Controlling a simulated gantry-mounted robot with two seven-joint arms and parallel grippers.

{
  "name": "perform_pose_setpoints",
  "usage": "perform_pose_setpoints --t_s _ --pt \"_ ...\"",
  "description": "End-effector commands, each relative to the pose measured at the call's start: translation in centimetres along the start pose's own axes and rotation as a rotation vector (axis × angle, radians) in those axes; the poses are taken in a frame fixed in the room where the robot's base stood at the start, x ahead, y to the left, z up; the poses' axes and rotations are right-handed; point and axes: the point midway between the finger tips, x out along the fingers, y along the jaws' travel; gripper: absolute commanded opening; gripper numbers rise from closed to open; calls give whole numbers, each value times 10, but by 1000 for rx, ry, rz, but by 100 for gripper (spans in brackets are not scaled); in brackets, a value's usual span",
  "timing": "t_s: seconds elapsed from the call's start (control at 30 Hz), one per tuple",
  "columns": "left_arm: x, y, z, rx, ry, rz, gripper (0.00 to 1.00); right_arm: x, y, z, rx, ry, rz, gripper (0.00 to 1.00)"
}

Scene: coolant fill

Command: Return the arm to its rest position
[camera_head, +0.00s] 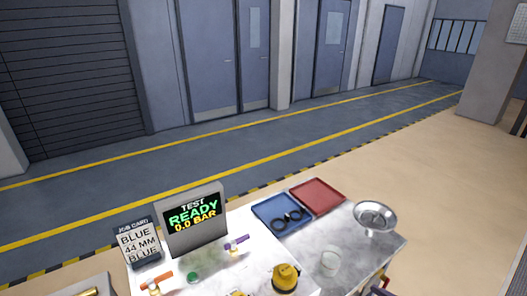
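Neither of my grippers can be made out in the head view, and no arm link is clearly recognisable. The workbench (345,236) fills the lower middle. On it stands a grey test panel (194,215) whose screen reads "TEST READY 0.0 BAR". A job card (139,242) reading "BLUE 44 MM BLUE" stands left of it. An orange-handled valve (156,281) and a purple-handled valve (236,244) sit in front of the panel, with a green button (193,277) between them. A yellow rounded part (286,277) is near the bottom edge.
A blue tray (268,210) holds dark rings; a red tray (318,195) beside it looks empty. A metal bowl (375,217) and a clear glass vessel (331,262) stand to the right. A small red and dark object at the bottom right edge is cut off. The floor beyond is clear.

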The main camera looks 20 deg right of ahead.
Motion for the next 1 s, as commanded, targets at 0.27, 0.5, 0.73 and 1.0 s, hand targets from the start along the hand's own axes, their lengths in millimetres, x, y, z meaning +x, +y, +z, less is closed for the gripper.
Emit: perform_pose_setpoints --t_s 0.27,0.5,0.73,1.0 --pt "0 -1 0 3 -1 -2 43 27 -132 48 149 17 -41 87" --pt "0 -2 1 10 -2 -7 43 65 -226 49 148 -170 121 87" --pt "0 -3 1 13 -2 -10 43 60 -262 25 151 -452 316 87" --pt "0 -3 1 11 -2 -9 43 10 -281 -2 182 -819 434 87"
